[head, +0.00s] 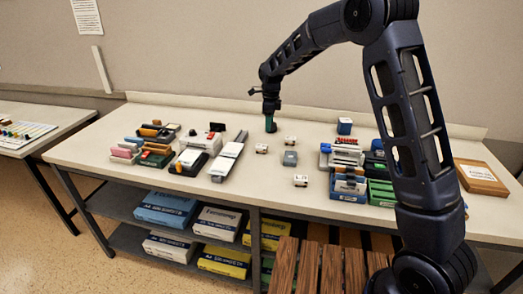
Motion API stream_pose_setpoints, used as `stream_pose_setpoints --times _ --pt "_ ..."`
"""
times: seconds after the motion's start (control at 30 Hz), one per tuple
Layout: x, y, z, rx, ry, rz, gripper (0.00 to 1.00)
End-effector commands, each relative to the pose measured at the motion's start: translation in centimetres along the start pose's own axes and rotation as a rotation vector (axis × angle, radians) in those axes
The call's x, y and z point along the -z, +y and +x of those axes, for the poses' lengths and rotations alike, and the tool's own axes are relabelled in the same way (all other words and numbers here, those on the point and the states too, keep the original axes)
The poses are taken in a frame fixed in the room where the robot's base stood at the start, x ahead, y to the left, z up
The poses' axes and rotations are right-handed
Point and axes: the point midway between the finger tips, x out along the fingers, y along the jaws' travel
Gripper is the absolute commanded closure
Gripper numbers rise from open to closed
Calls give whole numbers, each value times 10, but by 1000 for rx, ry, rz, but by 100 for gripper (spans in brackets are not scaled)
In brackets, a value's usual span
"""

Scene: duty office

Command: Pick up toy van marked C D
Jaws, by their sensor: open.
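Several small toy vans stand near the middle of the table. One white van (301,180) is nearest the front edge, with dark marks on it too small to read surely. Another white van (262,148) stands at the left, and a third white one (290,140) is farther back. A grey-green block-like thing (290,158) stands among them. I cannot tell which van is marked C D. My gripper (270,125) is open and points down behind the vans, near the back of the table. A greenish part shows at its tip; its fingers are too small to make out clearly.
The table (250,190) holds office items at the left, a long grey device (228,157), and blue and green trays at the right. A brown clipboard (481,177) lies far right. Table around the vans is mostly clear.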

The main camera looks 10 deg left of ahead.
Motion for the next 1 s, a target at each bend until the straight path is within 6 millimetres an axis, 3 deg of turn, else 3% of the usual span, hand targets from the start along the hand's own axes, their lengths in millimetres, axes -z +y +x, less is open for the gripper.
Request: stream_pose_setpoints --times 0.1,0.23,0.37,0.7,1.0 --pt "-22 2 18 -7 11 45 41" --pt "-32 2 27 -10 16 72 41" --pt "-34 3 35 -11 18 78 41" --pt "-33 3 79 -11 18 76 41" --pt "-33 -1 100 -11 18 76 41"
